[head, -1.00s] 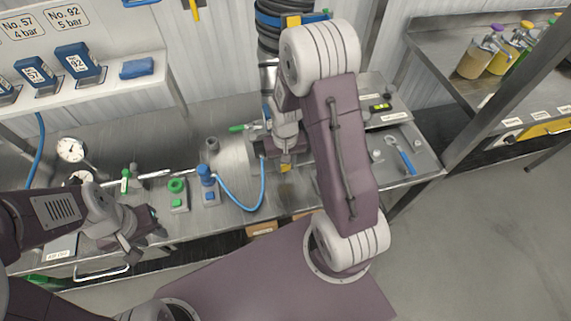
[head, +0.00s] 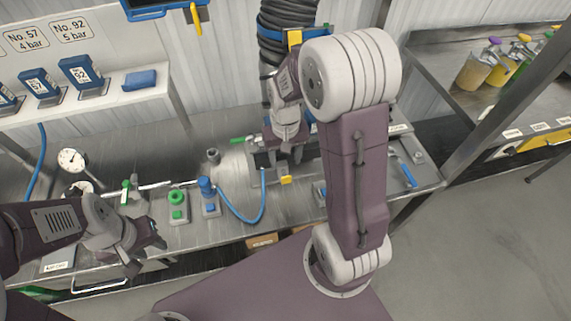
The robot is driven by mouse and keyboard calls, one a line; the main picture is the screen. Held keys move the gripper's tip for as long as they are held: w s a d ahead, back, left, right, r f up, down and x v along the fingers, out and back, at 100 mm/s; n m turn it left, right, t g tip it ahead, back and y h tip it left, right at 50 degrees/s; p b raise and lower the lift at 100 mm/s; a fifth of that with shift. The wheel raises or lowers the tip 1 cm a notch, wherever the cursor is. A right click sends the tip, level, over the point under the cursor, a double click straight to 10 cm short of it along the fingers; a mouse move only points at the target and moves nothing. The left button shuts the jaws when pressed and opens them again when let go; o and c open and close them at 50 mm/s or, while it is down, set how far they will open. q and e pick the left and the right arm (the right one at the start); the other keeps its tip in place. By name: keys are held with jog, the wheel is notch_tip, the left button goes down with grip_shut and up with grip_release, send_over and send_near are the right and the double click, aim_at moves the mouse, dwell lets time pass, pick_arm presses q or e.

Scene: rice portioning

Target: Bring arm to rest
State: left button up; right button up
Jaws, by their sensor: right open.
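My right arm reaches over the steel bench (head: 230,226). Its gripper (head: 284,157) points down with its two fingers apart and nothing visible between them. It is over a grey metal device on the bench, which it partly covers. My left gripper (head: 146,252) hangs at the bench's front edge at left, its fingers spread and no object seen between them.
A green-ringed fitting (head: 176,197) and a blue fitting (head: 207,189) with a blue hose stand between the grippers. A gauge (head: 72,160) is at left. A shelf (head: 105,106) holds blue numbered devices. A bench with bottles (head: 474,70) stands at right.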

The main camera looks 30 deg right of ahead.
dwell(0.4)
jog(key=s+a+n+t, duration=0.1)
jog(key=s+a+n, duration=0.1)
jog(key=s+a, duration=0.2)
jog(key=s, duration=0.3)
jog(key=shift+s+a, duration=0.2)
jog(key=shift+s, duration=0.2)
jog(key=shift+s, duration=0.2)
jog(key=shift+w, duration=0.15)
dwell(0.3)
